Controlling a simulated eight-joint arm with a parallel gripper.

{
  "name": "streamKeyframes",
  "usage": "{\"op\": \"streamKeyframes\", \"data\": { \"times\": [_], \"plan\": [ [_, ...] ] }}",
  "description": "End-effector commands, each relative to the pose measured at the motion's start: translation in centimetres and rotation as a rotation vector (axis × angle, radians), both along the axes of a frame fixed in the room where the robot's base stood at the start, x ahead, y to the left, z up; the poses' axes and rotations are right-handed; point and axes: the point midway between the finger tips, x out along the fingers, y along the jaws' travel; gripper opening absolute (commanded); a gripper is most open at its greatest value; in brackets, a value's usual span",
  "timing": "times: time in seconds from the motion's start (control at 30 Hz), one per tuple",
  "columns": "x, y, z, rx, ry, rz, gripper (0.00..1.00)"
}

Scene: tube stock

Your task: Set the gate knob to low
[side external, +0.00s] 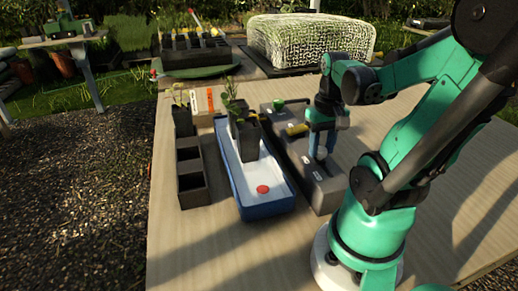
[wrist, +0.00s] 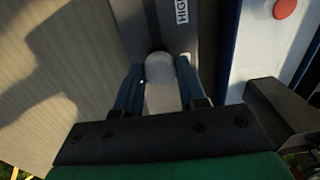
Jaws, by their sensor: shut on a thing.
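The gate knob (wrist: 160,68) is pale grey with a rounded end. In the wrist view it sits between the two blue fingers of my gripper (wrist: 160,90), which is shut on it. In the side view my gripper (side external: 319,148) points down at the near part of a long dark grey box (side external: 325,195), with the knob (side external: 321,155) at its fingertips. A white label reading "HIGH" (wrist: 181,11) lies on the box beyond the knob, partly cut off by the picture's edge. I see no low label, and which setting the knob stands at cannot be told.
A blue tray (side external: 267,211) with a white inside, a red disc (side external: 263,189) and dark plant pots (side external: 247,139) stands left of the box. A black compartment holder (side external: 192,190) is further left. Yellow (side external: 297,129) and green (side external: 278,104) parts sit on the box's far end.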

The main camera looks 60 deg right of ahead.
Motion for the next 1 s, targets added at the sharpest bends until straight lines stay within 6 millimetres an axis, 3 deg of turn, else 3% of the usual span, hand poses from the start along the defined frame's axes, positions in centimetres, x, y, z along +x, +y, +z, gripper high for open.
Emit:
{"op": "streamKeyframes", "data": {
  "times": [0.13,0.5,0.53,0.63,1.0],
  "plan": [
    [0.89,-0.93,0.06,-0.001,0.000,0.001,0.00],
    [1.16,-1.19,0.01,-0.005,-0.004,0.000,0.00],
    [1.17,-1.18,0.01,-0.005,-0.004,0.000,0.38],
    [1.15,-1.17,0.00,-0.005,-0.004,0.000,0.67],
    [1.07,-1.07,0.18,-0.001,-0.001,0.000,0.68]
  ]
}}
